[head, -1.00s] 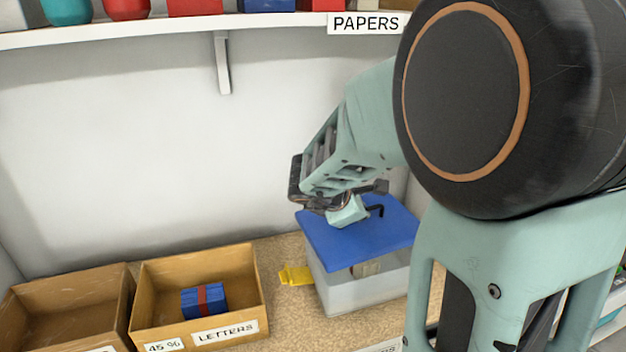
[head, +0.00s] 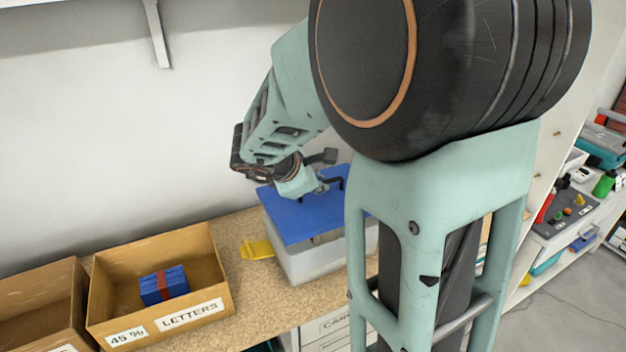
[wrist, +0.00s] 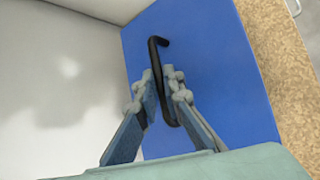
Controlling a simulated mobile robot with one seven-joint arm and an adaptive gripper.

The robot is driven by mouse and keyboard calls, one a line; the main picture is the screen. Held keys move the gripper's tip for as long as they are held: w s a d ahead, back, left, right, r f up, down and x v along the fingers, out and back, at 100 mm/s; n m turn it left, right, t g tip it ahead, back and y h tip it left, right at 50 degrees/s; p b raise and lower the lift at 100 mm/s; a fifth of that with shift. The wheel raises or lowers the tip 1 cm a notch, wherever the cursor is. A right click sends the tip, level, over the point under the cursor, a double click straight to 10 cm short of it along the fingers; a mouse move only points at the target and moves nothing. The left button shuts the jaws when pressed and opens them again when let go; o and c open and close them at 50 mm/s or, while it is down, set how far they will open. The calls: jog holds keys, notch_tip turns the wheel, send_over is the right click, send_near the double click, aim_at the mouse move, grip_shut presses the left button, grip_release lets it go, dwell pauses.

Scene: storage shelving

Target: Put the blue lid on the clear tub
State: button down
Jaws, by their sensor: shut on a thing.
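The blue lid (head: 298,222) lies over the top of the clear tub (head: 300,265) on the shelf, below my arm. Part of the tub's front shows under the lid's near edge; I cannot tell whether the lid is fully seated or slightly above the rim. My gripper (head: 318,186) is at the lid's black handle (head: 334,181). In the wrist view the fingers of my gripper (wrist: 160,82) are shut on the black handle (wrist: 156,50), with the blue lid (wrist: 205,60) beneath. My arm hides the tub's right side.
A cardboard box marked LETTERS (head: 215,262) holds a blue parcel with a red band (head: 164,285). Another cardboard box (head: 40,300) stands left of it. A yellow piece (head: 257,249) lies beside the tub. The back wall (head: 110,130) is close behind. A cluttered shelf (head: 575,215) is at right.

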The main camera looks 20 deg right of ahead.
aim_at(315, 201)
jog(key=shift+f+b, duration=2.9)
jog(key=shift+b, duration=0.2)
jog(key=c, duration=2)
grip_release()
notch_tip(315, 201, up, 10)
